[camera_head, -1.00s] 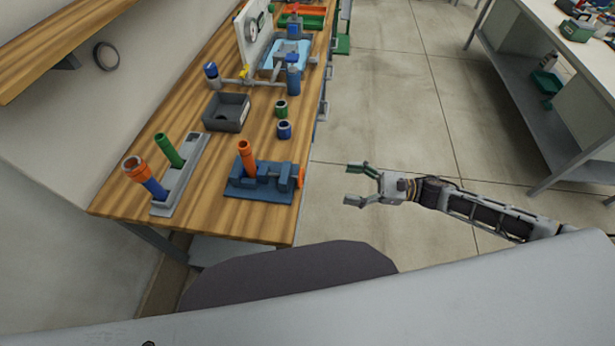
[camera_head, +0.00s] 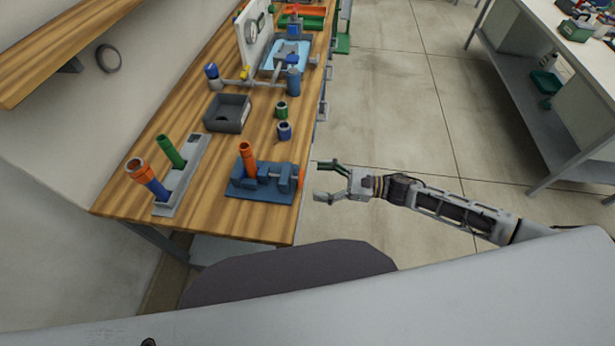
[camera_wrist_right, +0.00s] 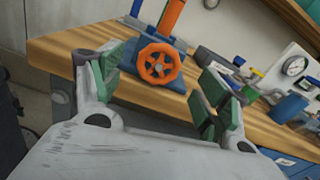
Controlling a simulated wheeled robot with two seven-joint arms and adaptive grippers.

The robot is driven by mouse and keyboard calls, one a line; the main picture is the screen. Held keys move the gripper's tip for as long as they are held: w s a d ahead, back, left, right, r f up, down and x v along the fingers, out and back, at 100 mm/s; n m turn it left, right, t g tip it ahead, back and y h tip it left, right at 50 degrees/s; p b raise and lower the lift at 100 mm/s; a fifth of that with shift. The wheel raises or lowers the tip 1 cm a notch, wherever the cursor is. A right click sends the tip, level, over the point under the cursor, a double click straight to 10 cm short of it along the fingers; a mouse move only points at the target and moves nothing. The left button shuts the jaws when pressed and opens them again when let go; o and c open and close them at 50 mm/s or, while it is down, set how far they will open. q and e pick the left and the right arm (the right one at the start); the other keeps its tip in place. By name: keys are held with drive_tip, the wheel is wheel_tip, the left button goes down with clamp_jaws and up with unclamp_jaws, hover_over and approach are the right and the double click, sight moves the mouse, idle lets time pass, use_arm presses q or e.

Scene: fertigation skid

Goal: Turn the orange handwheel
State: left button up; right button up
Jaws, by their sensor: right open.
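The orange handwheel (camera_wrist_right: 160,64) faces the camera in the right wrist view, on the front of a blue vise-like fixture (camera_head: 262,182) at the bench's edge. In the head view only a thin orange edge of the wheel (camera_head: 300,178) shows. An orange tube (camera_head: 247,160) stands upright in the fixture. My right gripper (camera_head: 318,180) is open and empty, just right of the wheel and apart from it. In the right wrist view its green-padded fingers (camera_wrist_right: 163,92) stand on either side of the wheel, nearer the camera. My left gripper is not in view.
The wooden bench (camera_head: 225,218) also holds a grey rack (camera_head: 180,190) with tubes, a dark tray (camera_head: 228,112), and a green and a blue cap (camera_head: 284,131). Piping and a gauge panel stand farther back. The floor (camera_head: 385,120) right of the bench is clear.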

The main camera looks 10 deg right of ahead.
sight(297, 178)
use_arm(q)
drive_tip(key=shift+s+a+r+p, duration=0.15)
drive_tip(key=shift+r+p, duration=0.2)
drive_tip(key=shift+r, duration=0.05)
use_arm(e)
drive_tip(key=shift+x, duration=2.1)
drive_tip(key=shift+c, duration=0.4)
drive_tip(key=c, duration=0.9)
